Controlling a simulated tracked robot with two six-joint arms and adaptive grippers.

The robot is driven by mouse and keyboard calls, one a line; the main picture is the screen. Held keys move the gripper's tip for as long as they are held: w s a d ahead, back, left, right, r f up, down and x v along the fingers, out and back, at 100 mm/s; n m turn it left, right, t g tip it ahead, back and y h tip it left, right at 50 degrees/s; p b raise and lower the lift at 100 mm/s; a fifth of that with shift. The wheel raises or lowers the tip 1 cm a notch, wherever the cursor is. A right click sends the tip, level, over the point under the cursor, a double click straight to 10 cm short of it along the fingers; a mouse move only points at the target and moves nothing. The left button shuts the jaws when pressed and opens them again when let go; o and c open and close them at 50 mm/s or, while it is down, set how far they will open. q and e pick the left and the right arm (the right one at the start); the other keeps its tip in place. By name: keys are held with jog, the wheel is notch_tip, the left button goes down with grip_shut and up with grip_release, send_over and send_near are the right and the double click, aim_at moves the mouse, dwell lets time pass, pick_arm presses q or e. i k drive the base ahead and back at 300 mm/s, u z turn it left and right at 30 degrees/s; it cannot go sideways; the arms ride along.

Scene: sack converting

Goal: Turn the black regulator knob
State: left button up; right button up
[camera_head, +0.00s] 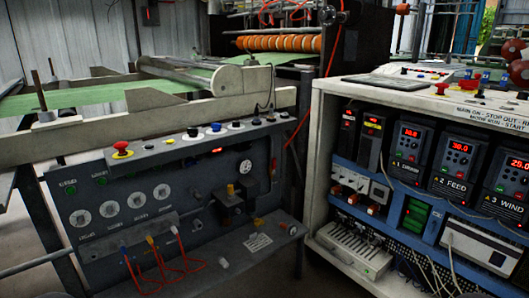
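A grey control panel (100,232) stands at the left centre, its face tilted toward me. On its right part a dark regulator block (229,207) sits below a round white-faced gauge (245,166). A small yellow piece (230,189) shows at the block. I cannot tell for sure which dark part there is the regulator knob. Neither of my grippers is in view.
A red mushroom button (121,147) is on the ledge. Red hoses (160,270) hang at the panel's lower front. An open white cabinet (317,150) with drives stands at the right. A narrow gap separates it from the panel. Green sheet (85,95) runs behind.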

aim_at(247, 144)
jog(key=u, duration=0.15)
jog(key=i, duration=0.9)
jog(key=z, duration=0.05)
